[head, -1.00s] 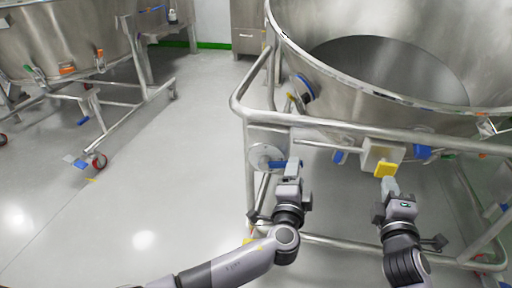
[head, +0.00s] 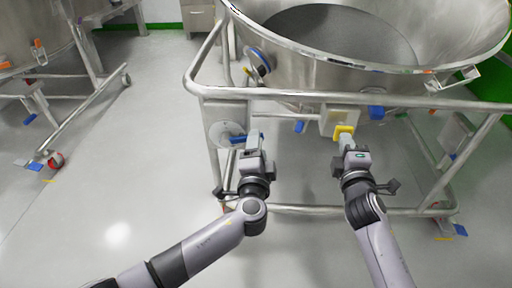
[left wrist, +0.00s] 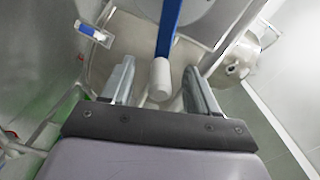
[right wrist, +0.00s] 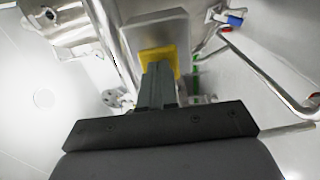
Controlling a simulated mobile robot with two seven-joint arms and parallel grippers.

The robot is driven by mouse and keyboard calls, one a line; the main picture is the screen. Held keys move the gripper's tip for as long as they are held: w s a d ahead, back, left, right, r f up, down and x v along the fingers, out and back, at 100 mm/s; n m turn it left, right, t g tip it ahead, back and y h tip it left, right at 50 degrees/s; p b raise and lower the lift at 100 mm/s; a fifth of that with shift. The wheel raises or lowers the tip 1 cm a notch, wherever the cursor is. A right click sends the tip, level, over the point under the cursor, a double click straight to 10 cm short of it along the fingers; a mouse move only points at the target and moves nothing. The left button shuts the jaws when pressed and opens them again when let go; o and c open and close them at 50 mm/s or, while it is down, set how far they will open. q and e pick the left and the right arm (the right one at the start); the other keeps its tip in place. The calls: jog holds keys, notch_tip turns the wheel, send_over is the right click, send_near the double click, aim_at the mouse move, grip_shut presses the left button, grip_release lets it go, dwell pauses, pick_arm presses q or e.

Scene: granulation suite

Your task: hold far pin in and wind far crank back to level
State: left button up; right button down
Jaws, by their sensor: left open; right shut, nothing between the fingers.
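The far crank is a pale disc (head: 220,134) with a blue arm (head: 238,139) on the left of the vessel frame. The blue arm points right, close to level in the head view. My left gripper (head: 254,139) is open at the arm's outer end. In the left wrist view the crank's pale knob (left wrist: 159,80) lies between the two spread fingers, apart from both. The far pin shows as a yellow piece (head: 344,130) on a grey box (head: 331,119). My right gripper (head: 347,143) is shut and empty, its tips at the yellow piece (right wrist: 175,52), apparently touching it.
A tubular steel frame (head: 290,94) carries the large steel vessel (head: 320,72) above both grippers. A blue piece (head: 376,112) sits right of the pin box, and another blue piece (head: 300,127) left of it. A second wheeled vessel stands at left. The floor between is clear.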

pick_arm(q)
grip_shut()
pick_arm(e)
jog(key=shift+w, duration=1.05)
pick_arm(q)
jog(key=shift+w+r, duration=0.15)
pick_arm(e)
jog(key=shift+r, duration=0.1)
pick_arm(q)
jog(key=shift+w+a+r+n, duration=0.1)
jog(key=shift+a+r+n, duration=0.1)
jog(key=shift+r+n, duration=0.3)
jog(key=shift+w+a+r+n, duration=0.1)
jog(key=shift+a+r+n, duration=0.05)
jog(key=shift+r+n, duration=0.3)
jog(key=a+r+n, duration=0.4)
jog(key=a+n, duration=0.3)
jog(key=n, duration=0.5)
jog(key=shift+s+a+r, duration=0.15)
jog(key=shift+r, duration=0.15)
dwell(1.0)
dwell(0.4)
